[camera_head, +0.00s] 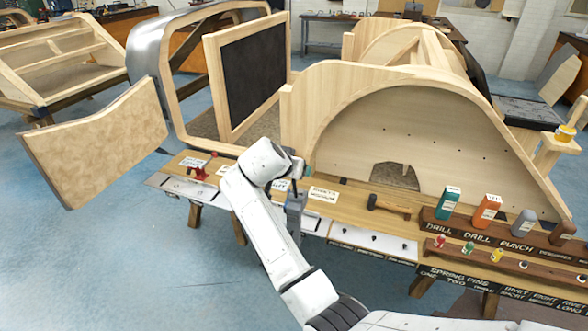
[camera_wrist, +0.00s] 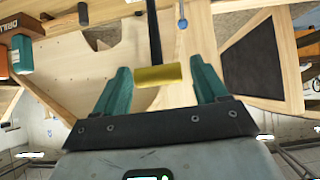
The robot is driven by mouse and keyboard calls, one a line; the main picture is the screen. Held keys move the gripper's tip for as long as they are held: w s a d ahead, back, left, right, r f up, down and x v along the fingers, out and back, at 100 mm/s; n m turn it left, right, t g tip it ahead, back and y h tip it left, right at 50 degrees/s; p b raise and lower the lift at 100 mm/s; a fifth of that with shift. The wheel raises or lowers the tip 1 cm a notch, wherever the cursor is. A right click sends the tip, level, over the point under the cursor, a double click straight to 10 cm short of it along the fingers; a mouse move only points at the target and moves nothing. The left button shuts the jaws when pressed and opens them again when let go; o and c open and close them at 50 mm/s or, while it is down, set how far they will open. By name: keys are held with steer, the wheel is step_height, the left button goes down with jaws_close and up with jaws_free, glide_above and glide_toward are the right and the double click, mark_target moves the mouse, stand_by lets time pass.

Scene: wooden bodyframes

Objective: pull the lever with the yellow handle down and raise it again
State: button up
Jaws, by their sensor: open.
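The yellow handle (camera_wrist: 158,76) shows in the wrist view as a short bar lying crosswise at the end of a black lever rod (camera_wrist: 153,32). My gripper (camera_wrist: 159,66) is open, with its two teal fingers on either side of the handle. A gap shows between each finger and the handle's ends, and neither seems to touch it. In the head view, my gripper (camera_head: 297,165) is partly hidden by my arm, above a grey lever base (camera_head: 295,206) at the bench's front. The yellow handle cannot be made out there.
The wooden bench carries a mallet (camera_head: 388,207), a green box (camera_head: 448,203), an orange box (camera_head: 486,211) and a grey bottle (camera_head: 523,222) to the right. A large curved wooden frame (camera_head: 400,110) stands behind. A red-handled clamp (camera_head: 201,172) is at left. The floor in front is clear.

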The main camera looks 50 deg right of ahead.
steer(key=b+v, duration=0.1)
steer(key=v, duration=0.8)
steer(key=shift+s+a+r, duration=0.2)
steer(key=shift+a, duration=0.05)
steer(key=s+a+f+n+y, duration=0.2)
steer(key=s+a+f+n, duration=0.2)
steer(key=s+f, duration=0.4)
steer(key=s+a+f+n+y, duration=0.3)
steer(key=s+f, duration=0.3)
steer(key=f, duration=0.5)
steer(key=s+a+f+n+g+y, duration=0.1)
steer(key=s+a+f+n+y, duration=0.1)
steer(key=s, duration=0.7)
steer(key=s+a+f+n+g+y, duration=0.1)
steer(key=s+a+f+n+y, duration=0.1)
steer(key=s+a+f+n, duration=0.2)
steer(key=s+a+f, duration=0.1)
steer(key=s+a, duration=0.2)
steer(key=s, duration=0.1)
steer(key=shift+s+a+n, duration=0.25)
steer(key=shift+s+n, duration=0.05)
steer(key=shift+s, duration=0.1)
